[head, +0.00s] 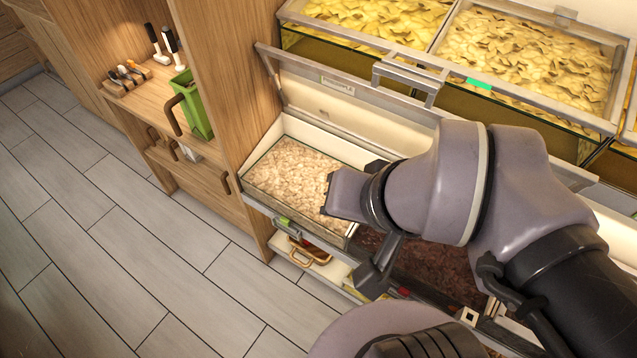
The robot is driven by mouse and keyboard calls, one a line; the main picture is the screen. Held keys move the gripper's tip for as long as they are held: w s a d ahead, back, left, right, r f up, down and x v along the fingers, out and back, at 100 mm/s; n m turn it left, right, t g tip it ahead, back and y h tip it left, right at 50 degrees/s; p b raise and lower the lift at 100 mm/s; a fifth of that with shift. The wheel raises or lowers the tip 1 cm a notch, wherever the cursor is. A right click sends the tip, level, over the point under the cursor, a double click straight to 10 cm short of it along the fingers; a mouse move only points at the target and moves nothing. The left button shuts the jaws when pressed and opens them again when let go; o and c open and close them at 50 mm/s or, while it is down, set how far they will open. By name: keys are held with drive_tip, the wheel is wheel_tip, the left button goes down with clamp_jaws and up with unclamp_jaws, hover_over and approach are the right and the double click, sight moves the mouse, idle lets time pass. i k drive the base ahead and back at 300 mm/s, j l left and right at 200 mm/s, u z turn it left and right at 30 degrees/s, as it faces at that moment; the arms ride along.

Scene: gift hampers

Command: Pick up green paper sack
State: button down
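A green sack (197,108) stands upright on a wooden shelf at the upper left. A brown loop handle (174,114) shows at its left side. Part of the sack's right side is close to the wooden upright panel. My gripper (328,196) is well to the right of and below the sack in the picture, over a bin of pale flakes. It is apart from the sack. Its fingers are mostly hidden by my wrist, so I cannot tell whether they are open or shut.
The bin of pale flakes (290,172) has its lid (340,88) raised. A wooden upright panel (228,80) stands between the sack and my gripper. Small tools (128,72) lie on the shelf beyond the sack. Yellow chip bins (520,52) are behind. The tiled floor (110,220) is clear.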

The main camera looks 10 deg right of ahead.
sight(186, 90)
drive_tip(key=i+j+u, duration=0.55)
drive_tip(key=i+u, duration=0.65)
drive_tip(key=i, duration=0.2)
